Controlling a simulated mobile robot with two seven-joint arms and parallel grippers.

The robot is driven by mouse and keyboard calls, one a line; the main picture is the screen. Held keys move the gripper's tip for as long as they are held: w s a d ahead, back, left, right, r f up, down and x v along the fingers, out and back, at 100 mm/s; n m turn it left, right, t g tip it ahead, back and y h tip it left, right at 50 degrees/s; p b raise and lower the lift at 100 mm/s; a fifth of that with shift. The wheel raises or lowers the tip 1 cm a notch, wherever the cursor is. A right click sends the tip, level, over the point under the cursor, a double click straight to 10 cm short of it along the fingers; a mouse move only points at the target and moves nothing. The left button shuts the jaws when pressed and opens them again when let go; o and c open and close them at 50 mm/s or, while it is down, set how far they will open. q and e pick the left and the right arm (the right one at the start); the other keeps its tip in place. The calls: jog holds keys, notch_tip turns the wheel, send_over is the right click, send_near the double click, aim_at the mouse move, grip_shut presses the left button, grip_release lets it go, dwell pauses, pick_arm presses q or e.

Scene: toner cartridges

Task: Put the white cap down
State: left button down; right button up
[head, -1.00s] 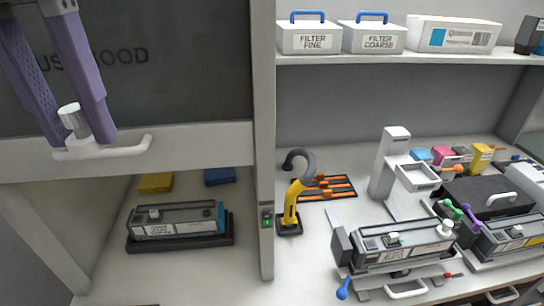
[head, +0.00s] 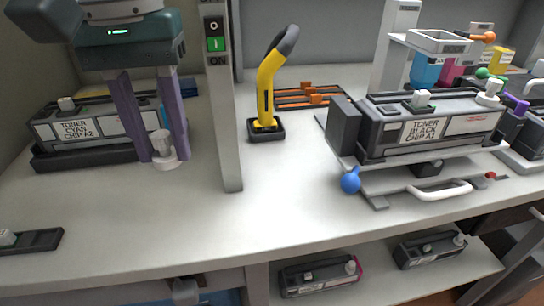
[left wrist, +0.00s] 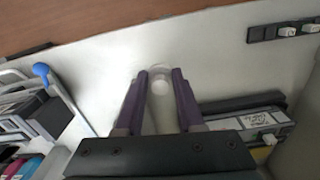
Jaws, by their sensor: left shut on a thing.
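My left gripper (head: 160,152) points down over the bench with its purple fingers shut on the white cap (head: 165,162). The cap has a wide flange and a grey-white knob, and is upright at or just above the bench top. I cannot tell whether it touches. In the left wrist view the cap (left wrist: 160,84) sits between the fingertips (left wrist: 159,78) over bare bench. The toner cyan cartridge (head: 95,125) lies in its dark tray just behind and left of the gripper. My right gripper is out of view.
A post with a green switch (head: 216,45) stands right of the gripper. Beyond it are a yellow hooked tool (head: 267,90) and the toner black cartridge (head: 415,125) on a stand. A dark strip (head: 30,241) lies front left. The bench front (head: 130,220) is clear.

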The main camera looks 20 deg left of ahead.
aim_at(192, 226)
pick_arm(q)
jog(key=shift+w+f, duration=0.15)
jog(key=shift+f, duration=0.7)
notch_tip(192, 226, down, 9)
jog(key=b, duration=0.2)
jog(key=shift+d+f+b, duration=0.1)
jog(key=shift+f+b, duration=0.1)
jog(key=shift+b, duration=0.15)
jog(key=shift+f, duration=0.3)
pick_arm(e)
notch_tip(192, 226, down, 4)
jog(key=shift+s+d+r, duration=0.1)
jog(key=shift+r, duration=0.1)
pick_arm(q)
jog(key=shift+f, duration=0.1)
jog(key=c, duration=0.5)
grip_release()
